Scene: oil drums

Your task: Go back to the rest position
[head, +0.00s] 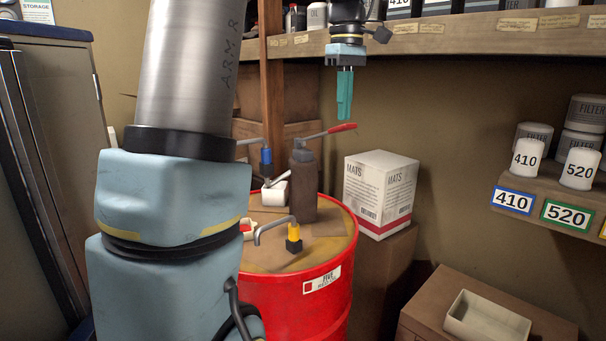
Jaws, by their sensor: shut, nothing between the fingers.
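My gripper (344,95) hangs from the wrist at the top middle of the head view, pointing down. Its teal fingers are together, with nothing between them. It is in the air above and behind the red drum (300,310), below the front edge of the upper shelf. My arm crosses the left half of the view and hides the drum's left side.
On the drum stand a brown pump with a red-tipped lever (303,185) and a yellow-collared spout (293,237). A MATS box (380,190) sits to its right. The upper shelf (470,38) runs behind. An empty cream tray (487,320) lies lower right.

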